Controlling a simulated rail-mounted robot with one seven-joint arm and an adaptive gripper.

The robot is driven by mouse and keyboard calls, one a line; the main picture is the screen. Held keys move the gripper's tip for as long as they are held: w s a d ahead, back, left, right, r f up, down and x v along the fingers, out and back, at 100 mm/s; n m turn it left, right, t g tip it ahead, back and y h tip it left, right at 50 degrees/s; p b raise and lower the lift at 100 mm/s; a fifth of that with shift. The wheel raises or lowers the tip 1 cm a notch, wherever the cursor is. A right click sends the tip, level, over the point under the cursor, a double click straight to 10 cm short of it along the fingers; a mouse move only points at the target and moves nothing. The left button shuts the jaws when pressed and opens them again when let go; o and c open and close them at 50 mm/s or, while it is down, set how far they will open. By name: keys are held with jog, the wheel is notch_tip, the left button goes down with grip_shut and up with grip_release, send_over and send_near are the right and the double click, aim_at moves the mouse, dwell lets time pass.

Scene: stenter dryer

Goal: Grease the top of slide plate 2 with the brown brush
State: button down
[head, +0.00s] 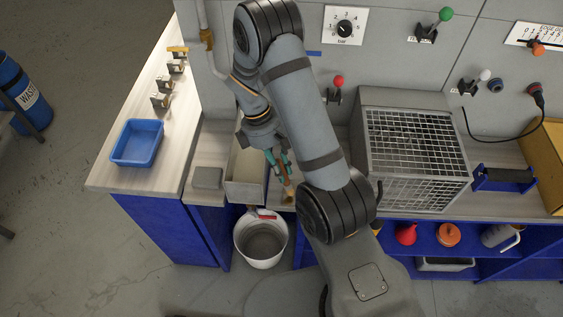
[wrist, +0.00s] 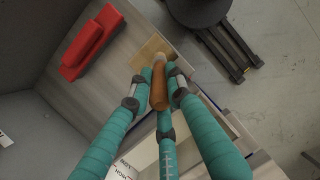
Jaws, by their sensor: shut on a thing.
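My gripper (head: 281,168) hangs above the middle of the bench, with teal fingers pointing down. It is shut on the brown brush (head: 289,194), whose tan end points down toward the bench edge. In the wrist view the teal fingers close around the brown handle (wrist: 158,92). A flat tan piece (wrist: 150,49) shows beyond the fingertips; I cannot tell whether it is bristles or a surface, nor whether the brush touches anything. I cannot pick out slide plate 2 with certainty in either view.
A tan open box (head: 245,185) stands left of my gripper, beside a grey block (head: 207,178). A white bucket (head: 261,257) is below. A blue tray (head: 137,143) and several small blocks (head: 160,100) are on the left bench. A wire-mesh guard (head: 415,145) stands right.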

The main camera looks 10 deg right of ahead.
jog(key=shift+w+a+p, duration=0.35)
jog(key=shift+w+p, duration=0.05)
jog(key=shift+p, duration=0.05)
jog(key=shift+w+d+r, duration=0.1)
jog(key=shift+w+d, duration=0.15)
jog(key=shift+w, duration=0.05)
jog(key=shift+s+a, duration=0.1)
jog(key=shift+a, duration=0.35)
jog(key=s+a+r+p, duration=0.1)
jog(key=s+r+p, duration=0.2)
jog(key=r+p, duration=0.3)
jog(key=shift+r, duration=0.2)
dwell(1.1)
